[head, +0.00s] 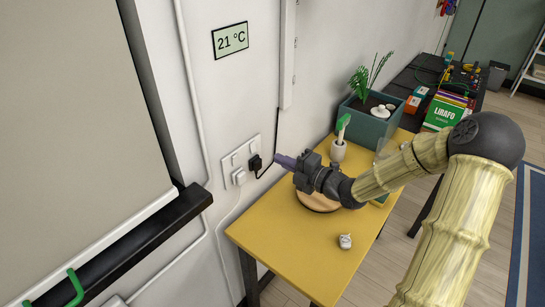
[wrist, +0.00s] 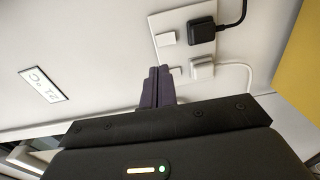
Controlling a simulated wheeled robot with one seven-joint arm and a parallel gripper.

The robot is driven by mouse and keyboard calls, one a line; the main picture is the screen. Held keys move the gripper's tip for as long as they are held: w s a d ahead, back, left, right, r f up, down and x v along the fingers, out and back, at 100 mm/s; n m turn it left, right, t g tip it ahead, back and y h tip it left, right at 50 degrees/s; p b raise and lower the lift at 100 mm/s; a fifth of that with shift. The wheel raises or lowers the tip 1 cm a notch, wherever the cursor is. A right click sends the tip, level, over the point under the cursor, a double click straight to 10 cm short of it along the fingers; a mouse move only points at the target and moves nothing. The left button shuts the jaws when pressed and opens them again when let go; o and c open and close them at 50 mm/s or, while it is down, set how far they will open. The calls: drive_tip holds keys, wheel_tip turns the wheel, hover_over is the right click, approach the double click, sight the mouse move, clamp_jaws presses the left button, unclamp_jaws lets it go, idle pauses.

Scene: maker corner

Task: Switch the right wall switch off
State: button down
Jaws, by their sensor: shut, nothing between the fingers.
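The white wall plate (head: 246,142) holds two small white switches above two sockets. The right wall switch (head: 252,148) is above the black plug; it also shows in the wrist view (wrist: 165,39). The left switch (head: 235,159) is above the white plug, and in the wrist view (wrist: 175,71) it is close to my fingertips. My gripper (head: 279,159) is shut and empty, its purple fingers pointing at the wall, to the right of the plate in the head view. The fingers (wrist: 158,73) look apart from the right switch. I cannot tell either switch's position.
A black plug (head: 255,162) with a cable and a white plug (head: 239,178) fill the sockets. A thermometer display (head: 230,40) hangs above.

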drive_tip(key=v, duration=0.5)
drive_tip(key=shift+w+d, duration=0.2)
drive_tip(key=shift+d, duration=0.05)
drive_tip(key=shift+w+a, duration=0.1)
drive_tip(key=shift+w, duration=0.1)
drive_tip(key=s+d+f+m+g+h+p, duration=0.3)
drive_tip(key=s+f+m+h, duration=0.1)
drive_tip(key=m+h, duration=0.7)
drive_tip(key=s+d+r+m+g+h+p, duration=0.1)
drive_tip(key=s+r+m+g, duration=0.1)
drive_tip(key=s+m, duration=0.6)
drive_tip(key=s+d+r+m+g+h+p, duration=0.1)
drive_tip(key=s+m+g, duration=0.3)
drive_tip(key=s+m, duration=0.4)
drive_tip(key=shift+s+r+m, duration=0.2)
drive_tip(key=shift+r+m, duration=0.2)
drive_tip(key=shift+r, duration=0.3)
